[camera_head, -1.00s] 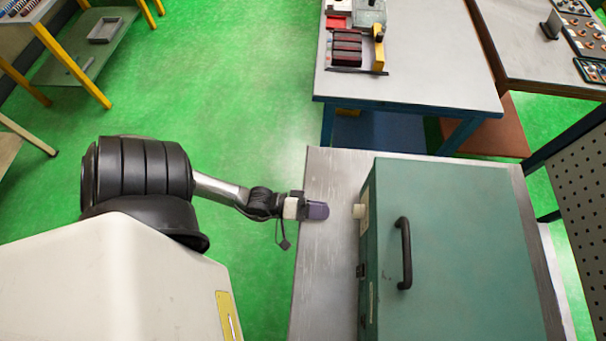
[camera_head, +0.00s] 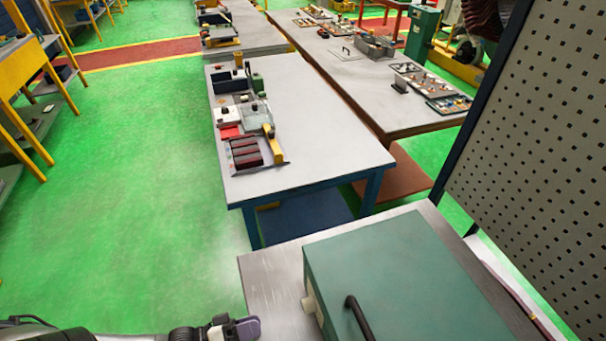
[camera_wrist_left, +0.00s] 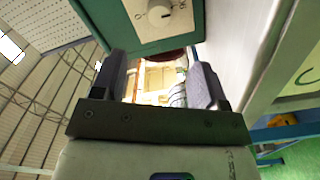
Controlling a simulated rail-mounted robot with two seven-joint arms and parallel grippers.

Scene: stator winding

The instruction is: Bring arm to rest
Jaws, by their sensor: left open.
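My left gripper (camera_head: 248,328) shows at the bottom of the head view, by the left edge of the metal-topped bench (camera_head: 262,280). It is just left of the green box (camera_head: 400,270), which has a black handle and a pale knob on its left side. In the left wrist view the two fingers of my left gripper (camera_wrist_left: 160,85) stand apart with nothing between them. The green box's face with its white knob (camera_wrist_left: 160,14) lies beyond the fingers there. My right gripper is not in view.
A grey-topped table (camera_head: 300,130) with several small devices stands ahead. A second table (camera_head: 370,95) with trays stands to its right. A perforated panel (camera_head: 545,150) rises at the right. Open green floor (camera_head: 150,180) lies to the left.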

